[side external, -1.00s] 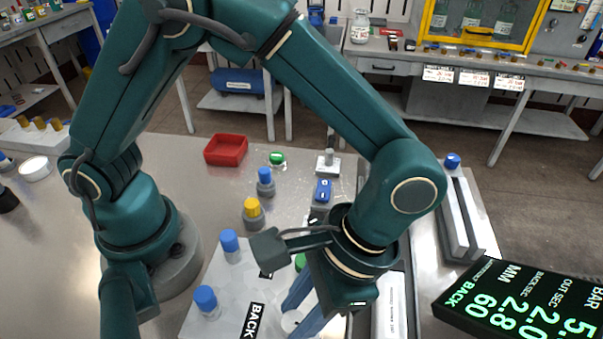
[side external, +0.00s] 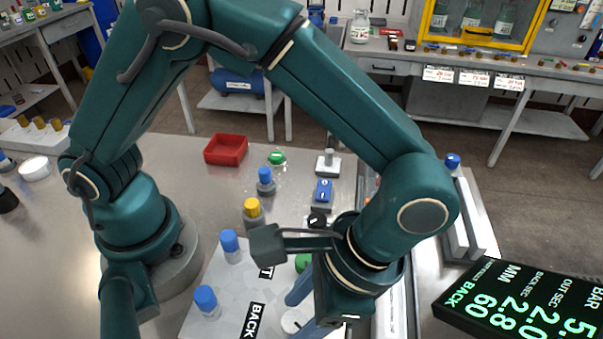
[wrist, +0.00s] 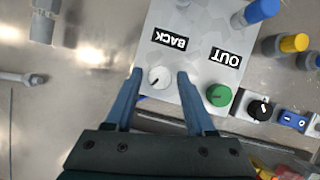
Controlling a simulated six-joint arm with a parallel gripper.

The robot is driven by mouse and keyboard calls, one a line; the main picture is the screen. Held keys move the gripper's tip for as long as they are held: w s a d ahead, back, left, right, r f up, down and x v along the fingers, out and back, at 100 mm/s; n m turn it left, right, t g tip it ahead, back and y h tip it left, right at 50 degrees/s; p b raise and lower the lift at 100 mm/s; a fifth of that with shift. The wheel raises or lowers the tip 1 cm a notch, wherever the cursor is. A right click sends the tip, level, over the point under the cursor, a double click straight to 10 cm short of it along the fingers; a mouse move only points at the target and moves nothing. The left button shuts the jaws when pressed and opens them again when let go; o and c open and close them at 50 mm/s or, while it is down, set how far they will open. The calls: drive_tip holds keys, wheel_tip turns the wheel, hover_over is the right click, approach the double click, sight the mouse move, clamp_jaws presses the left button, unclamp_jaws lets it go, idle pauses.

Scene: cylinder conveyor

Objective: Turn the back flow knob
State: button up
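The white back flow knob (wrist: 158,77) sits on the light grey panel next to the BACK label (wrist: 169,40). A dark pointer mark shows on it. In the wrist view my gripper (wrist: 160,74) is open, with one blue finger on each side of the knob and a gap on both sides. The side view also shows the white knob (side external: 292,322), partly hidden by my blue fingers (side external: 294,315). Whether the fingertips are level with the knob is hard to tell. The green knob (wrist: 218,95) is by the OUT label (wrist: 226,59).
A black knob (wrist: 260,108) and a blue switch (wrist: 292,120) stand beyond the green knob. Blue-capped fittings (side external: 230,246) and a yellow-capped one (side external: 252,210) stand along the panel. The display (side external: 520,300) reads BACK 60 MM and BACK SEC 2.8.

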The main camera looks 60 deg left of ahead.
idle(0.3)
drive_tip(key=shift+v, duration=2.6)
drive_tip(key=shift+w, duration=0.1)
